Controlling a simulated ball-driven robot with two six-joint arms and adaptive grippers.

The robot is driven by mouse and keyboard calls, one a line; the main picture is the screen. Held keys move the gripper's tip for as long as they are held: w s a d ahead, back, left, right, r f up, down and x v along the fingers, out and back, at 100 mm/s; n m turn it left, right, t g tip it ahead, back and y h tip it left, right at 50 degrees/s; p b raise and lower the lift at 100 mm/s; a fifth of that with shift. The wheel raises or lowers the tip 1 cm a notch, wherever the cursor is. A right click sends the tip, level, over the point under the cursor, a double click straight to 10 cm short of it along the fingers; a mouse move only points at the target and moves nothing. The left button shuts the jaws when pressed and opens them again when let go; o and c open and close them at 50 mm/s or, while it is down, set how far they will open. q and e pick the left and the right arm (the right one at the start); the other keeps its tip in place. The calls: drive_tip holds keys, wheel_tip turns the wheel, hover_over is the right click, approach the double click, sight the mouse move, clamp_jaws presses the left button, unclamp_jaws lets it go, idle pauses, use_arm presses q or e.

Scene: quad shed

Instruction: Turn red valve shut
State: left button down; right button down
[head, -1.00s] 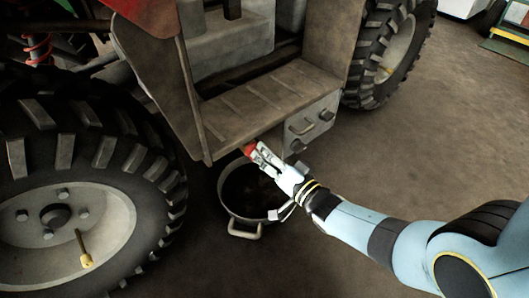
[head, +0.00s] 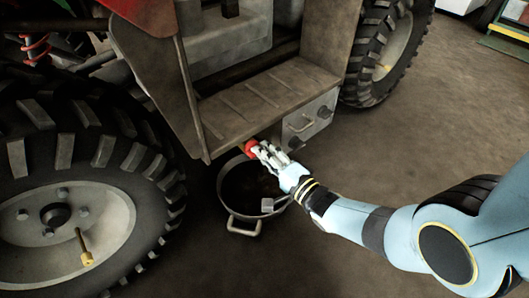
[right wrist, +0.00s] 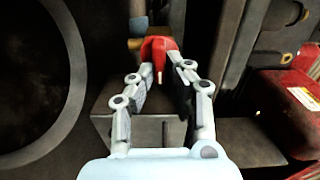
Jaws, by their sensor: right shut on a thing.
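The red valve (head: 250,147) is under the front edge of the vehicle's step, above the pan. In the right wrist view the red valve (right wrist: 158,50) shows as a rounded red handle with a thin pin, next to a brass-coloured fitting (right wrist: 135,44). My right gripper (head: 258,151) reaches it from the lower right. In the right wrist view its fingertips (right wrist: 158,66) are on either side of the red handle, shut on it. The handle's exact angle is hard to tell. My left gripper is not in view.
A round pan (head: 224,192) with dark contents stands on the floor under the valve. The metal step (head: 268,98) hangs just above my gripper. Big tyres stand left (head: 85,150) and right (head: 375,75). The floor at right is open.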

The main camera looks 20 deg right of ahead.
drive_tip(key=shift+f, duration=0.1)
idle(0.5)
drive_tip(key=c, duration=1.3)
unclamp_jaws()
drive_tip(key=shift+c, duration=0.2)
drive_tip(key=v, duration=1.2)
